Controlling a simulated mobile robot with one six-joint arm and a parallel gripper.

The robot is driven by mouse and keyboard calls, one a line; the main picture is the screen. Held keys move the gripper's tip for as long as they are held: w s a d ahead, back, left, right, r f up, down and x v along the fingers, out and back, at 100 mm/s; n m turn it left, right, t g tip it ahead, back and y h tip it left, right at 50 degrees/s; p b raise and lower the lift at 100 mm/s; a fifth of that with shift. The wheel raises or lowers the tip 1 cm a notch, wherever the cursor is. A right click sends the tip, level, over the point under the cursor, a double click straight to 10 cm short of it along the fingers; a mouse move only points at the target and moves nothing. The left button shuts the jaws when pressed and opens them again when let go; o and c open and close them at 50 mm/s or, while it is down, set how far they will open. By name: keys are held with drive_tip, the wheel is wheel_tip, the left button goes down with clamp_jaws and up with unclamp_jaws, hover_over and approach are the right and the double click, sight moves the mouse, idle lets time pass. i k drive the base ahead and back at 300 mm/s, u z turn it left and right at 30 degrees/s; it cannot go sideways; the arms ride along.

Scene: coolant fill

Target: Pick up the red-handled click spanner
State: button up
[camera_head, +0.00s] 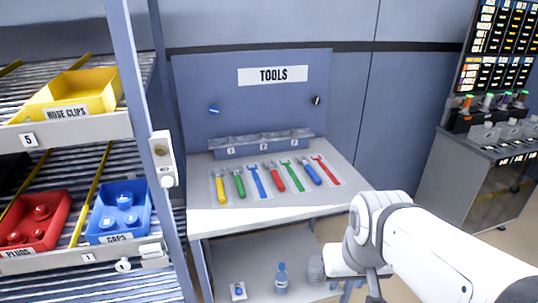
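Two red-handled tools lie on the white tabletop (225,220) of the tools bench. One red-handled tool (277,178) is in the middle of the row. The other red-handled tool (327,170) lies at the right end of the row. They are too small to tell which is the click spanner. My white arm reaches in from the lower right, in front of the bench's right side and apart from the tools. Its wrist shows near the bottom edge, but I cannot make out any gripper fingers.
Yellow (221,187), green (239,183) and blue (257,181) tools share the row. A rack with a yellow bin (75,92), red bin (36,220) and blue bin (119,209) stands left. A bottle (281,279) stands on the bench's lower shelf. The tabletop's front strip is clear.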

sight(277, 177)
drive_tip(key=i, duration=1.3)
drive_tip(key=z, duration=0.05)
